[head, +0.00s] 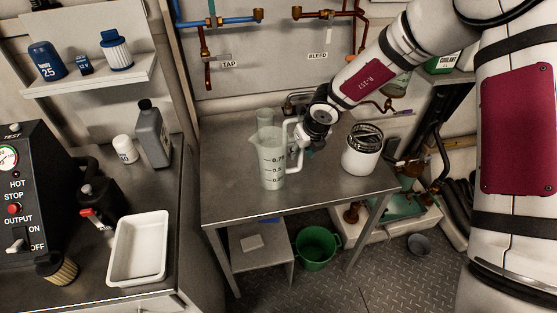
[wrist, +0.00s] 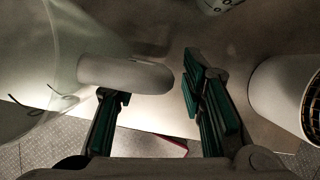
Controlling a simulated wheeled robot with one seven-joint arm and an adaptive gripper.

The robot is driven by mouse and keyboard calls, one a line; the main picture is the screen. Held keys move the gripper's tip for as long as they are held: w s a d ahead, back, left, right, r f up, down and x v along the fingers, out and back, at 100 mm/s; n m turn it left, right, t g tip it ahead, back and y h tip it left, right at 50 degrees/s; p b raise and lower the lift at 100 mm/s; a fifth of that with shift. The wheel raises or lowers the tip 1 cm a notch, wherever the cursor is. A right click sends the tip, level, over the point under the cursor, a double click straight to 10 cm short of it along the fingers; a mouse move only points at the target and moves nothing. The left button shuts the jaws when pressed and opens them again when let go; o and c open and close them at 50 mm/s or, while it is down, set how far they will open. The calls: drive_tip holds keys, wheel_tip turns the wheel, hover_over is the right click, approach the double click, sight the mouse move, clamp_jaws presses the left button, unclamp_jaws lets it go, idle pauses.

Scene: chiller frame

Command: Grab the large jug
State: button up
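The large jug (head: 268,165), translucent with dark volume marks, stands upright on the metal table. Its pale handle (head: 290,136) points right, toward my gripper (head: 304,138). In the wrist view the jug's clear wall (wrist: 65,60) fills the left side, and its handle (wrist: 125,75) reaches in toward the space between the fingers. My gripper (wrist: 158,105) is open there, with green-padded fingers apart. The left finger's tip lies at the handle's lower edge; the right finger is past the handle's end. I cannot tell whether either touches it.
A white canister (head: 361,155) stands to the right on the metal table (head: 325,187), and also shows in the wrist view (wrist: 283,95). A green bucket (head: 317,250) is on the floor below. The table's front left is clear.

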drive_tip(key=shift+x, duration=0.85)
drive_tip(key=shift+c, duration=0.2)
clamp_jaws()
drive_tip(key=shift+r, duration=0.1)
